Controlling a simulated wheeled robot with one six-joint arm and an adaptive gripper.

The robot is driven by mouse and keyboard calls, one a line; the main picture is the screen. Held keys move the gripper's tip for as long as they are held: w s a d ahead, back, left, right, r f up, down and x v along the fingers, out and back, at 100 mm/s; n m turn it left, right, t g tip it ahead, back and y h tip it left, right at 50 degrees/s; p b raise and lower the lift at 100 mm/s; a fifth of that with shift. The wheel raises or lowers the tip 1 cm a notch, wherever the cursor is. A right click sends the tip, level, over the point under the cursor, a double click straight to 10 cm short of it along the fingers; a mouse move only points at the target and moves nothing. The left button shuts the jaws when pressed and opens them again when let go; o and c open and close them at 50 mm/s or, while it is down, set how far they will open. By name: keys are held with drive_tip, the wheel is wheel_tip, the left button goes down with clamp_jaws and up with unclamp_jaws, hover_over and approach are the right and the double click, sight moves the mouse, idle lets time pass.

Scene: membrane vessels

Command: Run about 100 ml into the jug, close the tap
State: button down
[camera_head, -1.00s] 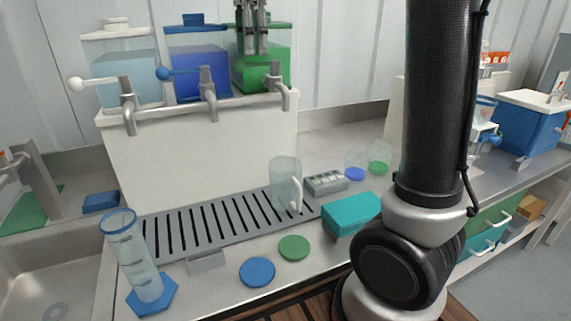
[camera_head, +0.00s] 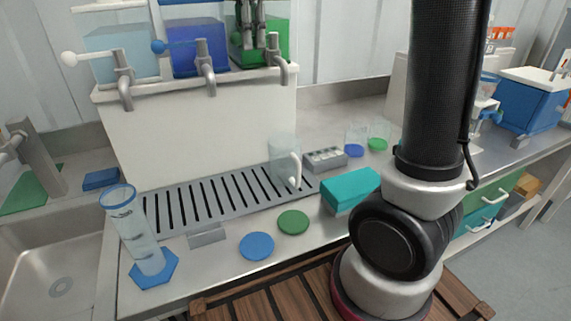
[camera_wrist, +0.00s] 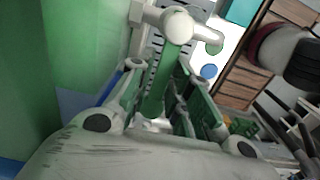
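The jug (camera_head: 285,165), clear with a white handle, stands on the slotted drip tray under the spout of the grey tap (camera_head: 281,66) of the green vessel (camera_head: 276,52). No liquid shows in it, and no stream shows. My gripper (camera_head: 260,52) is in front of the green vessel, left of its tap, fingers pointing down. In the wrist view, the tap (camera_wrist: 177,26) lies just beyond my fingertips (camera_wrist: 160,75), and its green lever (camera_wrist: 156,92) runs between the fingers, which look apart. Whether they touch the lever is hidden.
A clear vessel (camera_head: 118,60) and a blue vessel (camera_head: 196,58) stand to the left with their own taps. The slotted tray (camera_head: 215,212) lies below. A tall measuring cylinder (camera_head: 134,230) stands front left, a teal box (camera_head: 350,190) right. Blue and green discs lie in front.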

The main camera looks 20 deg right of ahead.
idle(0.3)
drive_tip(key=s+n, duration=0.1)
drive_tip(key=n, duration=0.1)
drive_tip(key=s+n, duration=0.1)
drive_tip(key=n, duration=0.2)
drive_tip(key=shift+s+d, duration=0.15)
drive_tip(key=shift+d, duration=0.05)
idle(7.0)
